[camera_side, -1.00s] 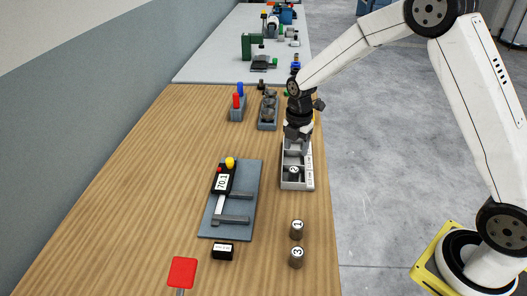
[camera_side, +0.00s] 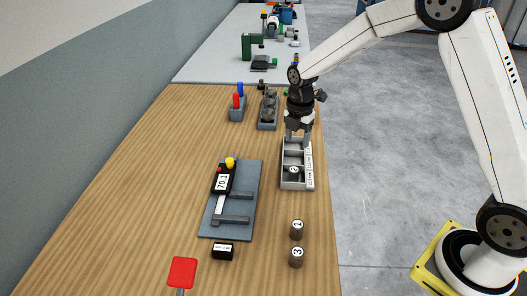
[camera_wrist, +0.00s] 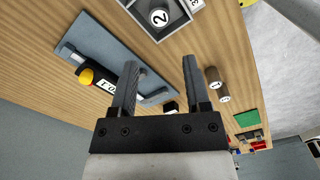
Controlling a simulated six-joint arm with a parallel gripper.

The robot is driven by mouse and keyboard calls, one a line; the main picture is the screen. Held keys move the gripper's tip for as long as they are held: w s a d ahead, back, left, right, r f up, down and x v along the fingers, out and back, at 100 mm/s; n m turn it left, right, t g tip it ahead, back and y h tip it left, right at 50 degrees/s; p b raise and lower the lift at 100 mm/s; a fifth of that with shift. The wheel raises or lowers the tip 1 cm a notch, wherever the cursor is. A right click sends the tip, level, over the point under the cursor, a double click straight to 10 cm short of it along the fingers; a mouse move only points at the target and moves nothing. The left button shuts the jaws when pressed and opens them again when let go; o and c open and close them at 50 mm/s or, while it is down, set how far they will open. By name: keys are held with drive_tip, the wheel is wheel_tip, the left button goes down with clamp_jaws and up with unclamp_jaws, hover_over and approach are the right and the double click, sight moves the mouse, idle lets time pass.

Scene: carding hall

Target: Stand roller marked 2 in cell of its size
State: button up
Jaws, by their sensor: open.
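The roller marked 2 (camera_side: 293,170) stands upright in the nearest cell of the grey box (camera_side: 309,181), its number facing up. It also shows inside a cell in the wrist view (camera_wrist: 159,17). The box has several cells in a row, with small labels along its right side, too small to read. The other cells I can see look empty; the far end is partly hidden by my gripper. My gripper (camera_side: 297,137) is above the far end of the box, apart from the roller. In the wrist view my gripper (camera_wrist: 160,68) is open with nothing between its fingers.
Rollers marked 1 (camera_side: 297,229) and 3 (camera_side: 297,257) stand near the table's right edge. A dark holder (camera_side: 268,112) and red and blue-handled tools (camera_side: 238,101) stand behind.

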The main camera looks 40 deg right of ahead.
drive_tip(key=s+a+m+t, duration=0.2)
drive_tip(key=s+a+m, duration=0.1)
drive_tip(key=s+m, duration=1.6)
drive_tip(key=shift+a+r+m+t, duration=0.15)
drive_tip(key=shift+r+m+t, duration=0.2)
drive_tip(key=shift+m, duration=0.55)
